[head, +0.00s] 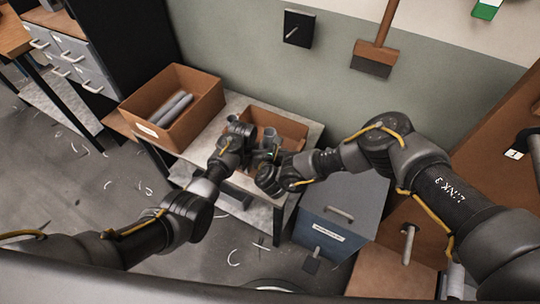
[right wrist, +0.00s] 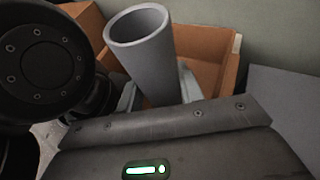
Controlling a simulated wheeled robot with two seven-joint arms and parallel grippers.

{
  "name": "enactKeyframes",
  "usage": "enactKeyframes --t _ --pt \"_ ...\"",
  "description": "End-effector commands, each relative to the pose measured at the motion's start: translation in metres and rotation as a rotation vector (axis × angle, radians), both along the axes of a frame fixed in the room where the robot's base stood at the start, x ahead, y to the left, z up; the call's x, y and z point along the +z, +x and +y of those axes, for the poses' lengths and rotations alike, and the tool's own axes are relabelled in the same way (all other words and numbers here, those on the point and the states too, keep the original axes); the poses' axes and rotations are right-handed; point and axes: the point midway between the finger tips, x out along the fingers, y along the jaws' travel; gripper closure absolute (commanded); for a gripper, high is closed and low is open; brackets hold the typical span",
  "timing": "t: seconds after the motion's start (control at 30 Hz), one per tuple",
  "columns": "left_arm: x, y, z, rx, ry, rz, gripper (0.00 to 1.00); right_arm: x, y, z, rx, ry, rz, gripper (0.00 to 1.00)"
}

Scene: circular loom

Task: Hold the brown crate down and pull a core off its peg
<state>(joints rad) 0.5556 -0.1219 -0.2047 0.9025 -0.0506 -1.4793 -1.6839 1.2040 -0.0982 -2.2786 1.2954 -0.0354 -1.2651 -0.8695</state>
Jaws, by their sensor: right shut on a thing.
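The brown crate (head: 288,126) stands on the light table between my two hands. It shows behind the core in the right wrist view (right wrist: 212,45). A grey hollow core (right wrist: 152,65) stands tilted, its open end up, between the fingers of my right gripper (right wrist: 160,92), which is shut on it. The core's lower end and any peg under it are hidden. In the head view my right gripper (head: 270,158) is at the crate's near side. My left gripper (head: 248,143) is at the crate's left side; its fingers are too small and dark to read.
A larger brown box (head: 205,92) with grey tubes (head: 174,107) in it stands left on the table (head: 218,122). A blue-grey bin (head: 340,205) stands right of the table. A brush (head: 374,56) hangs on the wall. Pale scraps lie on the floor.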

Motion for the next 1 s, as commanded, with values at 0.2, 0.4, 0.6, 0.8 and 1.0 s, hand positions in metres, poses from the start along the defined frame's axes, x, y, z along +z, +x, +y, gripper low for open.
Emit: enactKeyframes --t 0.2,0.4,0.6,0.8,1.0 --pt "0.0 0.0 0.001 0.002 0.001 0.0 1.0 0.004 0.0 0.0 0.001 0.001 0.0 1.0" --pt "0.0 0.0 0.001 0.002 0.001 0.0 1.0 0.014 0.0 0.0 0.0 0.002 0.0 1.0" --pt "0.0 0.0 0.001 0.002 0.001 0.0 1.0 0.037 0.0 0.0 0.001 0.001 0.001 1.0" --pt "0.0 0.0 0.001 0.002 0.001 0.0 1.0 0.061 0.001 0.0 0.001 0.004 0.0 1.0" --pt "0.0 0.0 0.001 0.002 0.001 0.001 1.0 0.085 0.001 0.0 0.0 0.003 0.0 1.0"
